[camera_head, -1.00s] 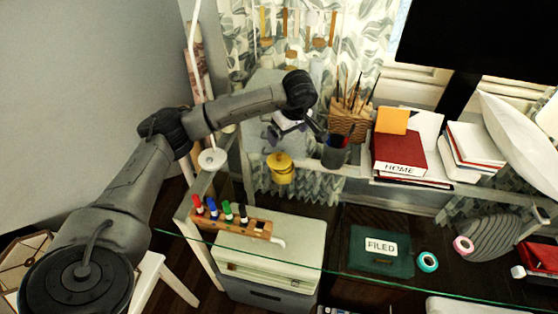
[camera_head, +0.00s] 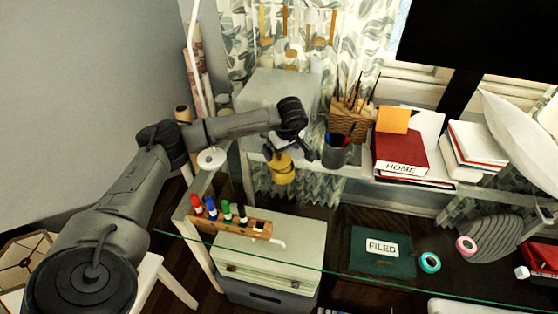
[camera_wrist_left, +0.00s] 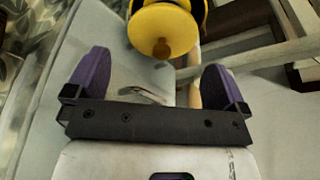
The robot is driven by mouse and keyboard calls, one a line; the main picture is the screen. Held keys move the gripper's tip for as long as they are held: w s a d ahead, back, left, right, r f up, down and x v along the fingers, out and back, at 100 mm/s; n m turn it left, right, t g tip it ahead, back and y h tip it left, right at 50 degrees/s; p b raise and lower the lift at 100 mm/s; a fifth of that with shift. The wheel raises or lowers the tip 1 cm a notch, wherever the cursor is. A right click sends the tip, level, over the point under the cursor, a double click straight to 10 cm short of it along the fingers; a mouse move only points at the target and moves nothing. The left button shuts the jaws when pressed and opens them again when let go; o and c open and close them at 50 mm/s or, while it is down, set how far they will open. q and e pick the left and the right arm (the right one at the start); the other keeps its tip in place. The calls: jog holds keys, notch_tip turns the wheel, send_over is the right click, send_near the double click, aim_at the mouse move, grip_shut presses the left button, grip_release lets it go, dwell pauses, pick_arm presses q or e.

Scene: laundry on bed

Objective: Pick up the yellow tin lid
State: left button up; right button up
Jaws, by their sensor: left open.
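The yellow tin lid (camera_wrist_left: 166,30), with a small round knob, shows at the top of the left wrist view. It sits on a yellow tin, which stands by the narrow shelf left of the pen cup. In the head view the yellow tin (camera_head: 282,174) is partly hidden behind my left gripper (camera_head: 288,148). My left gripper is open and empty; in the left wrist view its two purple fingers (camera_wrist_left: 155,62) stand wide apart. The lid lies just beyond the fingertips, in line with the gap between them. My right gripper is not in view.
A red book marked HOME (camera_head: 401,152) lies further right. A marker rack (camera_head: 230,224) is at the lower left.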

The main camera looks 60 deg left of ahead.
aim_at(280, 155)
pick_arm(q)
jog(key=x, duration=0.4)
jog(key=shift+s+a+f+b, duration=0.1)
jog(key=shift+s+f+b, duration=0.1)
jog(key=shift+b, duration=0.1)
jog(key=shift+r, duration=0.1)
jog(key=c, duration=0.7)
jog(key=shift+c, duration=0.2)
jog(key=shift+r, duration=0.1)
